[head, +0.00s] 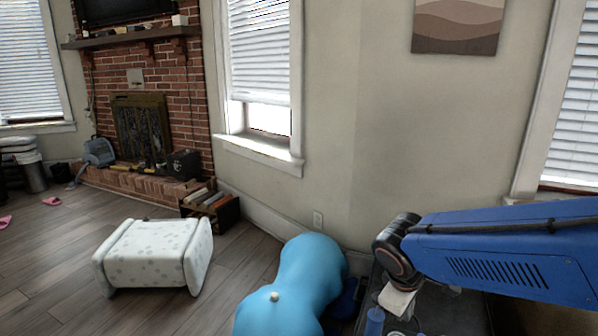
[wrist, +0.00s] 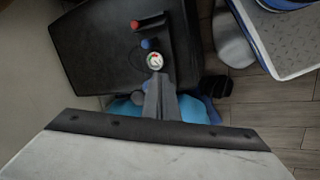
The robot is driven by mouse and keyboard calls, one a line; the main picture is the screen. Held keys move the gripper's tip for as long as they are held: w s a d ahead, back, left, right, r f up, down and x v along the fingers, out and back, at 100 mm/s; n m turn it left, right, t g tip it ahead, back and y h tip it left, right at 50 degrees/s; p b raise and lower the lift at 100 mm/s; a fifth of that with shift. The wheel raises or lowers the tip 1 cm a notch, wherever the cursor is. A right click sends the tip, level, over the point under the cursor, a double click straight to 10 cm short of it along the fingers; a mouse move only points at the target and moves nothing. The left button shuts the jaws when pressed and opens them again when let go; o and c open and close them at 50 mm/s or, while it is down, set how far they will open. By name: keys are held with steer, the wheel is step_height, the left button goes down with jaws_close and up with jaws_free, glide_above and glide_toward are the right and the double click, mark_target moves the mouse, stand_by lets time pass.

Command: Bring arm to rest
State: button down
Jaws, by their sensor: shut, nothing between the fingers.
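My blue arm reaches in from the right edge of the head view, bent down at a dark joint above a dark surface. In the wrist view my gripper (wrist: 158,82) is shut, with its two grey fingers together and nothing held. The fingers point toward a dark, flat surface (wrist: 95,50). A small round gauge with a white face (wrist: 155,61) shows at the fingertips; I cannot tell whether they touch it. In the head view the gripper cannot be made out clearly.
A blue peanut-shaped ball (head: 290,285) lies left of the dark surface (head: 455,312). A blue bottle (head: 374,321) stands on that surface. A white spotted stool (head: 155,252) is on the floor further left. A brick fireplace (head: 140,120) is behind.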

steer(key=s+d+r+m+y, duration=0.1)
steer(key=s+d+r+m, duration=0.1)
steer(key=s+m, duration=0.2)
steer(key=s+d+r+m+t+y, duration=0.1)
steer(key=s+d+r+m+y, duration=0.1)
steer(key=s, duration=0.7)
steer(key=shift+d+r+m+t, duration=0.3)
steer(key=shift+r+m, duration=0.2)
steer(key=shift+m, duration=0.9)
steer(key=shift+s, duration=0.1)
